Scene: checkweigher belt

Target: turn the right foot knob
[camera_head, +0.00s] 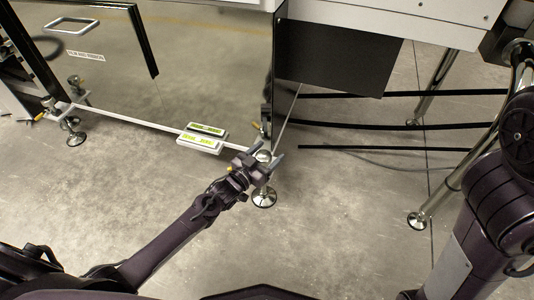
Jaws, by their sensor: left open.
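The right foot (264,198) of the machine is a round metal disc on the floor below the cabinet's front right corner. A pale rounded knob (264,156) shows above it, at the end of the white rail. My left gripper (266,152) is open at this corner, with one finger on each side of the knob in the picture. I cannot tell whether the fingers touch it. The gripper's body hides part of the foot's stem. My right arm stands at the right edge; its gripper is out of view.
A white rail (140,127) runs along the cabinet bottom and carries two small green-lit displays (202,143). The left foot (75,138) stands at the far left. A chrome leg (417,218) and dark bars (390,148) are at the right. The floor in front is clear.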

